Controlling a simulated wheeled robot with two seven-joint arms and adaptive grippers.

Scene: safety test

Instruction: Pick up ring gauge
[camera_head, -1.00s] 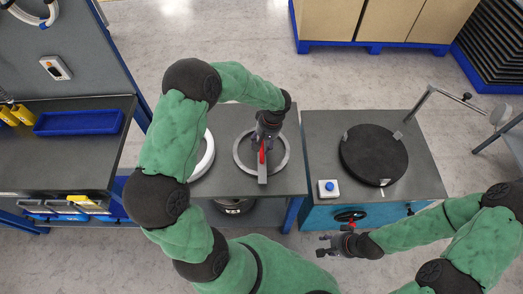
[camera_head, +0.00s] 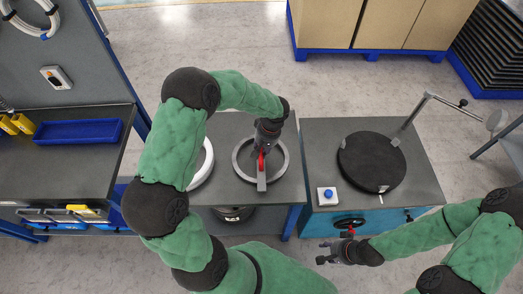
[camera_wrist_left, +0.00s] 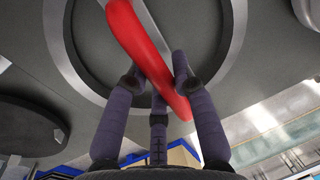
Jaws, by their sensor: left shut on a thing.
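The ring gauge is a grey metal ring (camera_head: 235,162) with a grey bar and a red grip across it, over the dark middle table. My left gripper (camera_head: 264,150) comes down over its centre and is shut on the red grip. In the left wrist view the red grip (camera_wrist_left: 150,60) passes between the fingers of my left gripper (camera_wrist_left: 160,85), with the ring (camera_wrist_left: 72,70) around and beyond it. I cannot tell whether the ring touches the table. My right gripper (camera_head: 325,252) is open and empty, in front of the right table.
A white ring (camera_head: 205,165) lies left of the gauge, partly behind my left arm. The right table holds a black round plate (camera_head: 371,162) and a white box with a blue button (camera_head: 328,195). A blue tray (camera_head: 78,132) sits on the left bench.

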